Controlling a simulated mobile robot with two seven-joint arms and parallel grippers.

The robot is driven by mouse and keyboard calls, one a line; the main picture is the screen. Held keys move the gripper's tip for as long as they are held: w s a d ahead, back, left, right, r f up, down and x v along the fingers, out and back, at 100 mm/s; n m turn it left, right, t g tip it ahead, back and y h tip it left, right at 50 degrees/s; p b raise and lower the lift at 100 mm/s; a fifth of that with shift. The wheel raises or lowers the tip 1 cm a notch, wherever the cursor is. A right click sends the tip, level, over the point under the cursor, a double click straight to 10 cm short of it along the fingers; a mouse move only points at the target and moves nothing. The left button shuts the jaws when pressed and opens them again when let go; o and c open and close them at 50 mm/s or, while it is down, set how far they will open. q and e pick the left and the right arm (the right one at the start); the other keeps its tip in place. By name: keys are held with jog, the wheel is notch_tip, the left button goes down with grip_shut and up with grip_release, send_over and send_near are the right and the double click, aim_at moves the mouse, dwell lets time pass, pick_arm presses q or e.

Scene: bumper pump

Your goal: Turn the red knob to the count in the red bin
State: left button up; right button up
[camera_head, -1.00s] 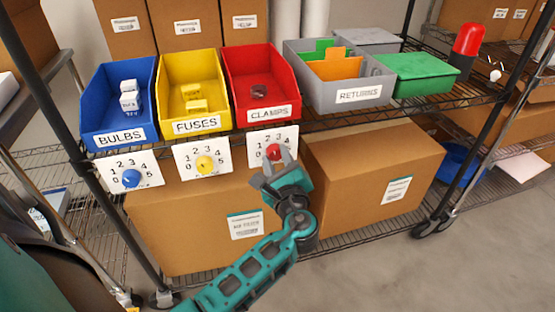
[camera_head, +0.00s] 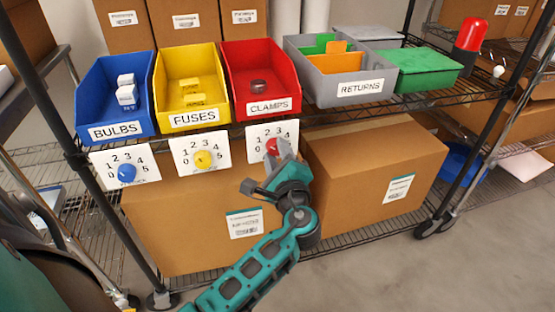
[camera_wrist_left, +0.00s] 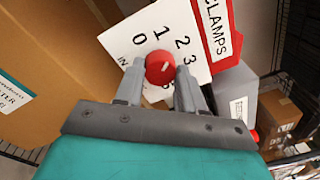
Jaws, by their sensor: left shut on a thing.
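The red knob (camera_head: 271,146) sits on a white dial card (camera_head: 288,129) below the red bin (camera_head: 293,66), which is labelled CLAMPS. The red bin holds what looks like one dark clamp (camera_head: 258,86). My left gripper (camera_head: 274,150) reaches up from below, its fingers on either side of the knob. My right gripper is not in view.
A blue bin (camera_head: 117,128) and a yellow bin (camera_head: 190,119) stand left of the red one, with a blue knob (camera_head: 126,173) and a yellow knob (camera_head: 203,159) below. A grey RETURNS bin (camera_head: 360,88) stands right. Cardboard boxes (camera_head: 372,165) fill the shelf below.

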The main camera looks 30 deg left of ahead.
pick_arm(q)
jog(key=n+b, duration=0.2)
jog(key=n, duration=0.1)
jog(key=shift+f, duration=0.1)
jog(key=shift+n, duration=0.3)
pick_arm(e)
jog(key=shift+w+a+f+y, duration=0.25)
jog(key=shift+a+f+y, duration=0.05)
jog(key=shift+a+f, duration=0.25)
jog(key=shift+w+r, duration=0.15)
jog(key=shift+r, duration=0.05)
pick_arm(q)
jog(key=o, duration=1)
jog(key=shift+o, duration=0.2)
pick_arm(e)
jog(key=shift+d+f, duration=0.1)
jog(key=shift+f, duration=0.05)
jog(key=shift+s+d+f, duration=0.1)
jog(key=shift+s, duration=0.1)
